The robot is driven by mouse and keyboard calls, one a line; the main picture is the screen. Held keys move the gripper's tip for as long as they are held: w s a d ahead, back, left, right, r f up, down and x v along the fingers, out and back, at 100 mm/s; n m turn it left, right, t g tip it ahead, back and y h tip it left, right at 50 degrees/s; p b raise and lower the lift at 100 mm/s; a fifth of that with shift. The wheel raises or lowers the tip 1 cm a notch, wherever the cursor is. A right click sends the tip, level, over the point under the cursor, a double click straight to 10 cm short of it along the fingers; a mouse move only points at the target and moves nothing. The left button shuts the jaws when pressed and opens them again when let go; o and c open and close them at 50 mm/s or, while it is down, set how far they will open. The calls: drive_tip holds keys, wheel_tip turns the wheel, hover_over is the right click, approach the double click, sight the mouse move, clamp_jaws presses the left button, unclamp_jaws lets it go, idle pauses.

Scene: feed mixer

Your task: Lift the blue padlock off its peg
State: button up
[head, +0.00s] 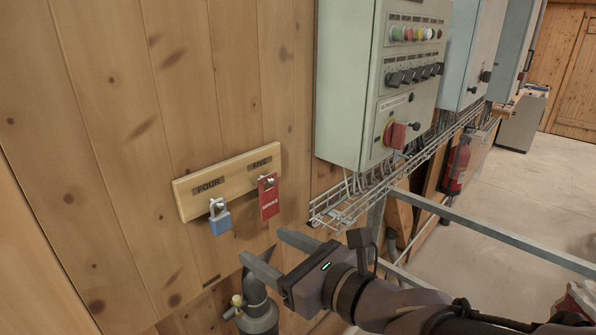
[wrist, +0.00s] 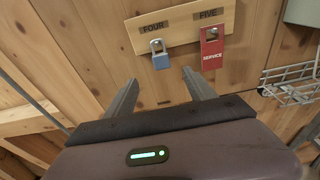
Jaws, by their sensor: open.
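The blue padlock (head: 221,221) hangs by its silver shackle from the peg under the label FOUR on a wooden board (head: 190,204) on the plank wall. In the wrist view the padlock (wrist: 160,61) hangs upright, beyond the fingertips and between their lines. My gripper (head: 262,250) is open and empty, below and to the right of the padlock in the head view and apart from it. In the wrist view both fingers of my gripper (wrist: 160,78) point toward the wall. The peg itself is mostly hidden by the shackle.
A red SERVICE tag (head: 269,199) hangs on the FIVE peg, close right of the padlock. A grey control cabinet (head: 375,90) and wire cable tray (head: 345,205) stand out from the wall at right. A grey rail (head: 500,237) runs below. The wall left of the board is clear.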

sight(223, 220)
drive_tip(key=p+x, duration=0.1)
drive_tip(key=x, duration=1.2)
drive_tip(key=shift+w+a+f+p, duration=0.1)
drive_tip(key=shift+w+a+p, duration=0.1)
drive_tip(key=shift+w+p, duration=0.15)
clamp_jaws()
